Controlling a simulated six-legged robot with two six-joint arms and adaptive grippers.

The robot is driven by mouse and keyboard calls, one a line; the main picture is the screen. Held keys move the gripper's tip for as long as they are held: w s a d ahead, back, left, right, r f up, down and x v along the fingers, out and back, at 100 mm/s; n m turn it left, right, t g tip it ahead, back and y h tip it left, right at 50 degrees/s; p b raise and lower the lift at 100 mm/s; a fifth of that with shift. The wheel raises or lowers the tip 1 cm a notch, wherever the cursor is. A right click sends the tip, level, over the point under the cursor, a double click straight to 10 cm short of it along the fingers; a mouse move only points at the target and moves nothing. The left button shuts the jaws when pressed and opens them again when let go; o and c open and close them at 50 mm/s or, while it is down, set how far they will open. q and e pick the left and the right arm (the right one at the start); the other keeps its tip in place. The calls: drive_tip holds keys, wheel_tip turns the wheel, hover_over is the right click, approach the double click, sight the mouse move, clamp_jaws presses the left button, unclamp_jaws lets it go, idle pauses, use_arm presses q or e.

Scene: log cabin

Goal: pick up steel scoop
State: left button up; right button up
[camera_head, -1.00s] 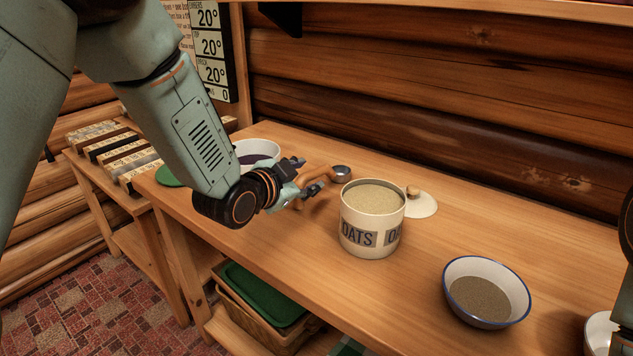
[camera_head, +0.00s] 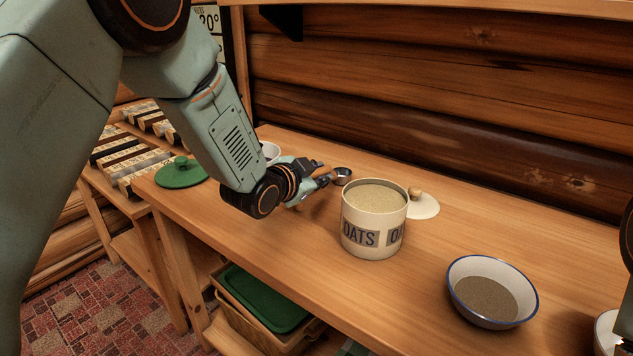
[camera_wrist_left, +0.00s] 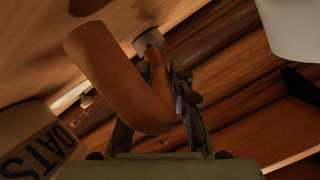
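The steel scoop has a small round metal cup (camera_head: 342,174) and a bent brown handle. It lies on the bench just left of the oats canister (camera_head: 373,238). My left gripper (camera_head: 321,172) is low over the bench at the scoop, its fingers apart. In the left wrist view the handle (camera_wrist_left: 115,75) shows large between the two fingers, with the cup (camera_wrist_left: 147,40) beyond. The right finger looks close to the handle; the handle partly hides the left one, and I cannot tell whether either touches.
The canister's lid (camera_head: 424,206) lies behind it. A blue-rimmed bowl (camera_head: 533,292) of grain stands at the right. A white bowl (camera_head: 271,151), partly hidden, and a green lid (camera_head: 180,178) are to the left. The log wall is behind.

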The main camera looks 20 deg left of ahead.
use_arm(q)
clamp_jaws()
